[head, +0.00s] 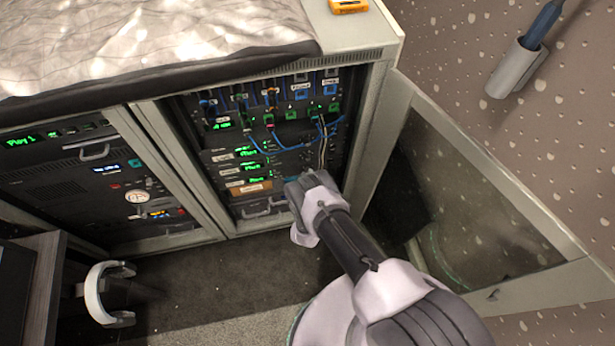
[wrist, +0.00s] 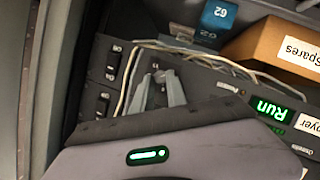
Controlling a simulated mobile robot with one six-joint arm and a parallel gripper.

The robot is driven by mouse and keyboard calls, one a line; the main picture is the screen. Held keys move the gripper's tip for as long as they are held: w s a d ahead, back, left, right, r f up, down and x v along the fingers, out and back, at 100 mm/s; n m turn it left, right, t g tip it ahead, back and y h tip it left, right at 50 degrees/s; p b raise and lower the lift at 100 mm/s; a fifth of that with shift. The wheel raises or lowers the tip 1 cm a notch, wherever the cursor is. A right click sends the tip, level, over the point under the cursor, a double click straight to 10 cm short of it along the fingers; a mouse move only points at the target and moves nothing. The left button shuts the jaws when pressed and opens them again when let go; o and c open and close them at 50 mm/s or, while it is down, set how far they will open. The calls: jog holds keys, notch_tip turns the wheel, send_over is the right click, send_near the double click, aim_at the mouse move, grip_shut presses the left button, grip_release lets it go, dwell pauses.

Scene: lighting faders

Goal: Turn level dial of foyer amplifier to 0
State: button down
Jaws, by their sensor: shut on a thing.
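The foyer amplifier shows in the wrist view as a dark panel with a green "Run" readout (wrist: 272,109) and a white label (wrist: 312,124) of which "oyer" can be read. In the head view its front (head: 257,181) lies low in the open rack, left of my gripper (head: 297,187). In the wrist view the two grey fingers of my gripper (wrist: 158,84) are shut on a small dark knob at the panel, apparently the level dial. The fingers cover most of it, so its pointer and scale cannot be read.
An orange-brown "Spares" box (wrist: 270,48) sits close beside the amplifier. Pale cables (wrist: 205,57) run near my fingertips, and blue cables (head: 285,146) hang above. The rack's glass door (head: 470,190) stands open on the right. Black switches (wrist: 113,63) lie left of my fingers.

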jog(key=c, duration=1.3)
grip_release()
jog(key=p+v, duration=0.7)
jog(key=v, duration=1)
jog(key=shift+s+r, duration=0.1)
jog(key=shift+s, duration=0.1)
